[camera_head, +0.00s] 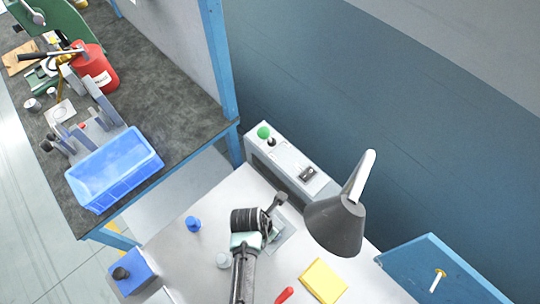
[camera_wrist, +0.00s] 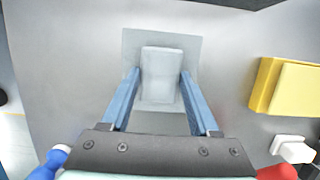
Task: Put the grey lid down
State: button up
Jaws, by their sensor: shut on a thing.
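The grey lid (camera_wrist: 162,75) is a pale block with rounded corners, seen between my blue fingers in the wrist view. My gripper (camera_wrist: 160,74) is shut on it, with one finger along each side. A flat grey square (camera_wrist: 188,45) lies behind and under the lid in that view. I cannot tell whether the lid touches it. In the head view my gripper is over the pale bench, mostly hidden by my dark wrist, and the lid cannot be made out clearly. The grey square (camera_head: 290,231) shows partly beside my wrist.
A yellow block (camera_head: 324,281) and a red-handled item (camera_head: 285,295) lie to the right. A blue knob-like piece (camera_head: 193,224) and a blue box (camera_head: 134,272) stand left. A grey control box (camera_head: 290,165) and a dark cone lamp (camera_head: 335,225) rise at the back.

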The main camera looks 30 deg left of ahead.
jog(key=o, duration=1.4)
jog(key=shift+o, duration=0.2)
jog(key=p+v, duration=0.1)
jog(key=v, duration=1.1)
jog(key=shift+r, duration=0.15)
